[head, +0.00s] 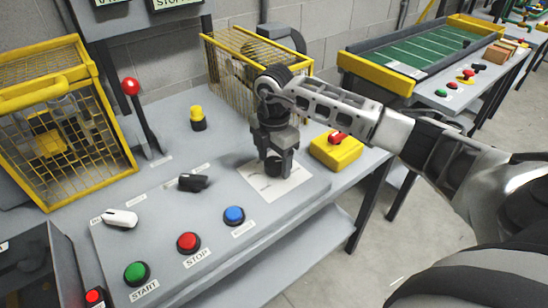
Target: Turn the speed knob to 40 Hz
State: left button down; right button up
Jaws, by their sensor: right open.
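The speed knob (271,168) is a dark round knob on a white dial plate (291,187) at the right end of the sloped grey control panel. My right gripper (275,164) points down over the knob. Its fingers are open and reach down to the knob's level, with the knob at their tips. I cannot tell whether they touch it. The gripper covers part of the knob, and the dial's marks are too small to read, so the knob's setting is not clear. My left gripper is not in view.
The panel (222,262) also carries a black selector (193,182), a white-handled selector (120,218), and green (137,272), red (188,242) and blue (234,215) buttons. A red-knobbed lever (143,115) stands behind. A yellow box (337,152) with a red switch sits right of the gripper.

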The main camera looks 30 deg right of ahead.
jog(key=c, duration=1)
jog(key=shift+n, duration=0.3)
jog(key=n+b, duration=0.1)
jog(key=n, duration=0.4)
jog(key=n+b, duration=0.1)
jog(key=n, duration=0.5)
jog(key=shift+b, duration=0.3)
jog(key=o, duration=1)
